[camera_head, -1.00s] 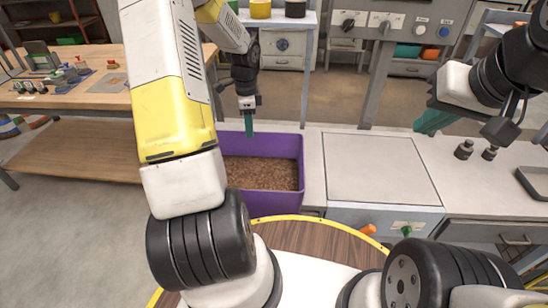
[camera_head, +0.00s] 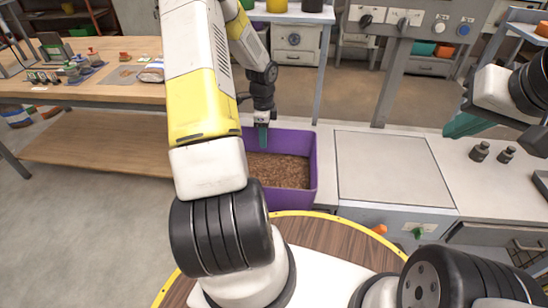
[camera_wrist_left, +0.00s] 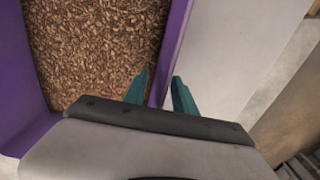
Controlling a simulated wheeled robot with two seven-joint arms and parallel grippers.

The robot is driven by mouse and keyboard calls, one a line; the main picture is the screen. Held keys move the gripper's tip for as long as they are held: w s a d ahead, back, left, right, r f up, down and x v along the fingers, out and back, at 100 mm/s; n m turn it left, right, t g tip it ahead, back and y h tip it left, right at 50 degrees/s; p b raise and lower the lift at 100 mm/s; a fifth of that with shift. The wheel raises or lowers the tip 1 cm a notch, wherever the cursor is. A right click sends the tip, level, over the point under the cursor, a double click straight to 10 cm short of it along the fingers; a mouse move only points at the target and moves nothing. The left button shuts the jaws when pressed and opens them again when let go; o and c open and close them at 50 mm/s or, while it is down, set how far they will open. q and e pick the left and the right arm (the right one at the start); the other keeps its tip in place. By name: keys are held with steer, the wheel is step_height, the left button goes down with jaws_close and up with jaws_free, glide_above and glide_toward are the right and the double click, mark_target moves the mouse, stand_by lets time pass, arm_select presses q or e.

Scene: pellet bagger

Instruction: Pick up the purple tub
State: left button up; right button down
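The purple tub (camera_head: 304,185) is full of brown pellets (camera_head: 278,170) and stands left of a grey panel in the head view. My left arm hides its left part. My left gripper (camera_head: 263,138) points down at the tub's far wall. In the left wrist view, the tub (camera_wrist_left: 22,85) shows with the pellets inside. There the two teal fingers (camera_wrist_left: 162,92) are apart, one on each side of the tub's wall. No closed grip on it shows. My right gripper (camera_head: 466,125) is above the counter at the right, away from the tub; its finger gap is not clear.
Right of the tub are a flat grey panel (camera_head: 385,168) and a counter with two small dark bottles (camera_head: 480,152). A post (camera_head: 393,85) rises behind. A wooden workbench (camera_head: 120,95) with tools is at the left. A round wooden top (camera_head: 325,235) is in front.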

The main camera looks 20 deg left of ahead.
arm_select(q)
steer(key=shift+c, duration=0.4)
jaws_close()
stand_by(1.1)
